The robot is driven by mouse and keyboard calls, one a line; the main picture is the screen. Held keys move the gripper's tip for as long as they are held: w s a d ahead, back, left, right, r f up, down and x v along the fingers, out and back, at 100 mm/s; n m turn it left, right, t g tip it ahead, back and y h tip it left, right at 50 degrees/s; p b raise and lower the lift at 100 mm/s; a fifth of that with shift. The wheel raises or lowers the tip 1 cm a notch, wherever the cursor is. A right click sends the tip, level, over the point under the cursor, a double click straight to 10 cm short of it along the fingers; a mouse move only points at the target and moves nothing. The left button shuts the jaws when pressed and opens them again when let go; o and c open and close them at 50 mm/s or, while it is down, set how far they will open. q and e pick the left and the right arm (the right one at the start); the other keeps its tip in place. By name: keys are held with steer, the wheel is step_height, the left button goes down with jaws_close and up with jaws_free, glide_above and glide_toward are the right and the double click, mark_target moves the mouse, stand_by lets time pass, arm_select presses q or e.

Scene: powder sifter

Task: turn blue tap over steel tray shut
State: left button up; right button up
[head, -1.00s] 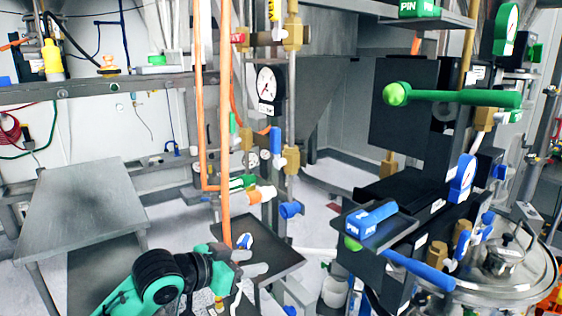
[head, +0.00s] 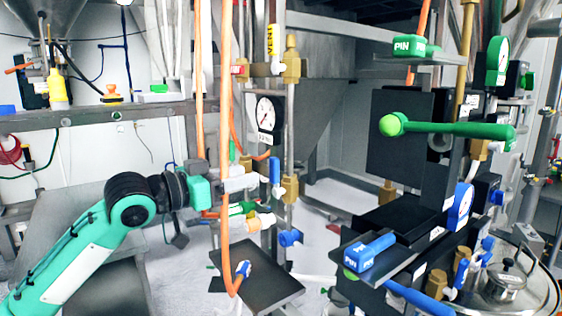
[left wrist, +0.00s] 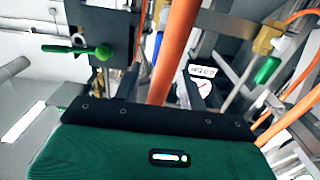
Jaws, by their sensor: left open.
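Several blue taps show in the head view: an upright blue handle (head: 275,172) on the brass-fitted pipe, a blue knob (head: 290,238) below it, and a small blue handle (head: 243,268) by the orange hose's lower end. The last is over a dark flat tray (head: 272,295); I cannot tell which tap is the one named. My left gripper (head: 240,179) is open, to the left of the upright blue handle and apart from it in the picture. It overlaps the orange hose; contact is unclear. My right gripper is not in view.
Orange hoses (head: 226,100) hang vertically at my left gripper; one also crosses the left wrist view (left wrist: 176,45). A round gauge (head: 265,110) is above it. A long green handle (head: 455,129) and a black panel stand to the right. A grey table (head: 60,215) is at left.

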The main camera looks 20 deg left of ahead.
mark_target(271, 169)
arm_select(q)
steer(key=p+x, duration=0.3)
steer(key=x, duration=0.6)
steer(key=shift+r+p, duration=0.15)
steer(key=shift+p, duration=0.25)
steer(key=shift+w+d, duration=0.5)
steer(key=shift+w, duration=0.05)
steer(key=shift+c, duration=0.2)
jaws_close()
